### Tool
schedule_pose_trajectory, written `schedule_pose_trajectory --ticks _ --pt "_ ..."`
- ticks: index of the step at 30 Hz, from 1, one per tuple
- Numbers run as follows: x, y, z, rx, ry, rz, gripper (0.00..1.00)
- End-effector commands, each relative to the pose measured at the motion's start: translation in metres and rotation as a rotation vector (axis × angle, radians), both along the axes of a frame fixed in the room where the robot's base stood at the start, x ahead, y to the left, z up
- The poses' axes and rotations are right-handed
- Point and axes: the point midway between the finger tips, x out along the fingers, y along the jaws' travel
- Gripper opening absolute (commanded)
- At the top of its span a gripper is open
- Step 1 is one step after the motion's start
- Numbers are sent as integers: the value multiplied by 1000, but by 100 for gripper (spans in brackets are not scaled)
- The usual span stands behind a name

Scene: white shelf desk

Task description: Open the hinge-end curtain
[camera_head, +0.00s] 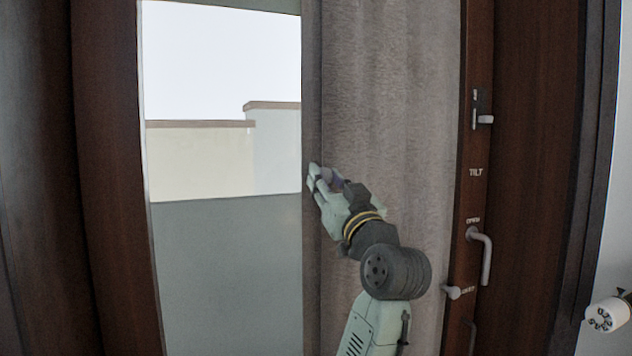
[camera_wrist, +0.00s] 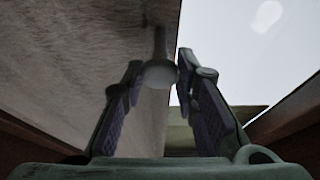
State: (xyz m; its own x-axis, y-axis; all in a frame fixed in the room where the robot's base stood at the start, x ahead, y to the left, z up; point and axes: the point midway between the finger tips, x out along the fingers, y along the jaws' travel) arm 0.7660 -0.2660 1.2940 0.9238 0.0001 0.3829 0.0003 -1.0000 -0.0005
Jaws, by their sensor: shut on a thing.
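A grey-brown curtain (camera_head: 390,120) hangs in soft folds over the right part of a glazed door or window. Its straight left edge runs down beside the clear glass (camera_head: 225,250). My gripper (camera_head: 315,178) is at this left edge, about mid-height in the view. In the wrist view, the curtain (camera_wrist: 75,60) fills the left side, and a pale rounded knob (camera_wrist: 160,75) on a thin stem sits between the fingertips of my gripper (camera_wrist: 160,68). The gripper is shut on this knob. The frames do not show which end has the hinges.
A dark wooden frame (camera_head: 105,150) stands at the left. The right frame carries a lever handle (camera_head: 486,258), a small latch (camera_head: 484,118) and markings, one reading "TILT". A white cylindrical object (camera_head: 607,315) is at the far right. The glass left of the curtain is uncovered.

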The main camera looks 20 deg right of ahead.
Motion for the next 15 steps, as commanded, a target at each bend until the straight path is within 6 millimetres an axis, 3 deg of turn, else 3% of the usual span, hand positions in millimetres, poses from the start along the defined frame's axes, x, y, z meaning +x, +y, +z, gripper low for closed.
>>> schedule_pose_trajectory --ticks 8,9,15 --pt "0 -1 0 -1 -1 -1 0" --pt "0 -1 0 -1 -1 -1 29" --pt "0 0 0 -1 0 -1 42"
